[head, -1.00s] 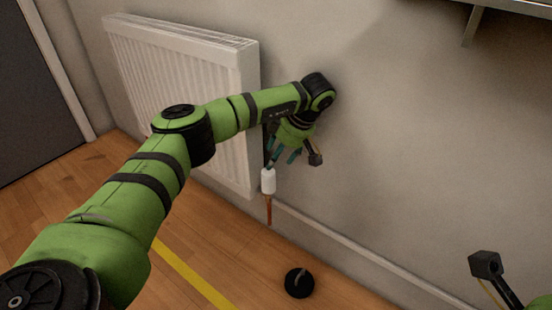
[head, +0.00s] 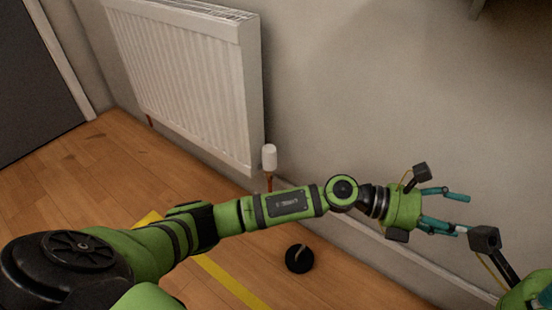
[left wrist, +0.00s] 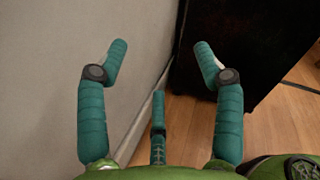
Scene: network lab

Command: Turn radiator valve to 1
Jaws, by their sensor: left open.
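The radiator valve (head: 269,157) is a small white upright cylinder on a copper pipe, beside the lower right corner of the white radiator (head: 190,80). Any numbers on it are too small to read. My left gripper (head: 461,212) is open and empty, well to the right of the valve and apart from it, with its teal fingers pointing right. The left wrist view shows the spread fingers (left wrist: 160,60) with nothing between them. Part of my right arm's hand shows at the lower right edge of the head view; its fingers are out of frame.
A round black door stop (head: 299,258) stands on the wooden floor below my left forearm. A yellow line (head: 235,280) runs across the floor. The wall (head: 370,90) is bare right of the radiator. A dark cabinet-like block (left wrist: 240,45) fills the upper right of the left wrist view.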

